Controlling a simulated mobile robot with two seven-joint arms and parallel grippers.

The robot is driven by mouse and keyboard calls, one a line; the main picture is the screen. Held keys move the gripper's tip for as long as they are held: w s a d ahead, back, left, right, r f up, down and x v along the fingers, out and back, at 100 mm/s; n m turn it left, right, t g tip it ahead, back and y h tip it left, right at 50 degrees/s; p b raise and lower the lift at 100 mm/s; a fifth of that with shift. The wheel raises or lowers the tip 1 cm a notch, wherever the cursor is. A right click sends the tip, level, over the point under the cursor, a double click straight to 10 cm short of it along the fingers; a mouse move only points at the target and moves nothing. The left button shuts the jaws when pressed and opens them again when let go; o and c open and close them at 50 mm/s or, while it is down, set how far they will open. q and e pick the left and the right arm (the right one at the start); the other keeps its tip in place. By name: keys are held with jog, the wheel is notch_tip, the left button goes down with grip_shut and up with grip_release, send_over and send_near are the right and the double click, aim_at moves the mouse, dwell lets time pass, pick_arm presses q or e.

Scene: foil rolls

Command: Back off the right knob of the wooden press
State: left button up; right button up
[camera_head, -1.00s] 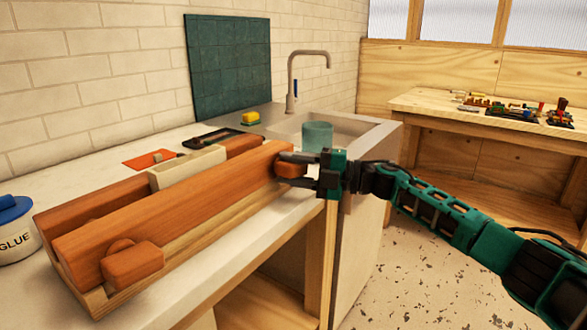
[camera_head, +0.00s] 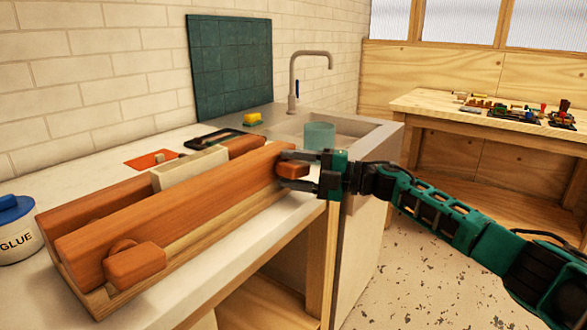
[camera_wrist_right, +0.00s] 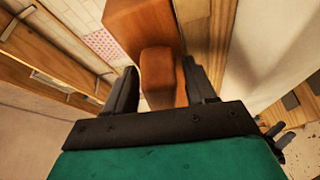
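The wooden press lies on the white counter, with a long orange-brown front beam (camera_head: 185,200) and a pale block (camera_head: 190,168) behind it. Its right knob (camera_head: 293,169) is at the beam's far right end. The left knob (camera_head: 134,265) is at the near end. My right gripper (camera_head: 290,171) is open, with one finger above and one below the right knob. In the right wrist view the right knob (camera_wrist_right: 160,78) stands between the spread fingers of the right gripper (camera_wrist_right: 158,66). My left gripper is out of view.
A glue pot (camera_head: 15,232) stands left of the press. An orange sheet (camera_head: 150,160), a dark tray (camera_head: 212,138) and a yellow sponge (camera_head: 252,119) lie behind it. The sink with a teal cup (camera_head: 319,136) is beyond. The floor at right is free.

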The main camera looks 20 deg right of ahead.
jog(key=v, duration=1.3)
jog(key=shift+w, duration=0.1)
